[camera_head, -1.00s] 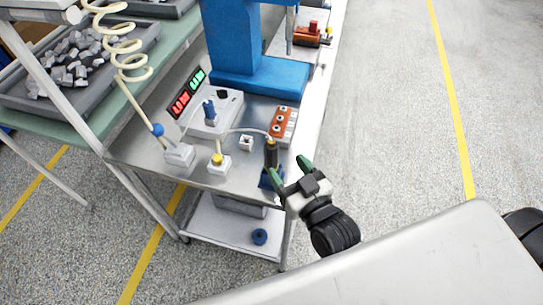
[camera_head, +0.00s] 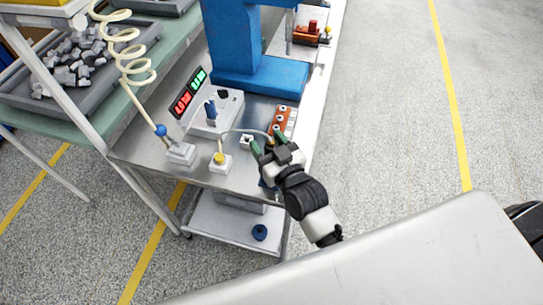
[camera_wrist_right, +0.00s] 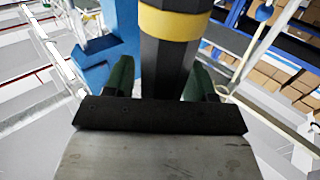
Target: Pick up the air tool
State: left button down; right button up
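The air tool (camera_wrist_right: 168,60) is a dark cylinder with a yellow band. In the right wrist view it stands between the two green fingers of my right gripper (camera_wrist_right: 160,82). The fingers are on either side of it, apart, and I see no clear grip. In the head view my right gripper (camera_head: 267,141) is over the cart's front right corner and hides most of the tool. My left gripper is not in view.
A blue press base (camera_head: 262,77) stands behind. Floor to the right is clear.

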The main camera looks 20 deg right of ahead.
jog(key=c, duration=0.7)
jog(key=shift+c, duration=0.5)
jog(key=shift+r, duration=0.15)
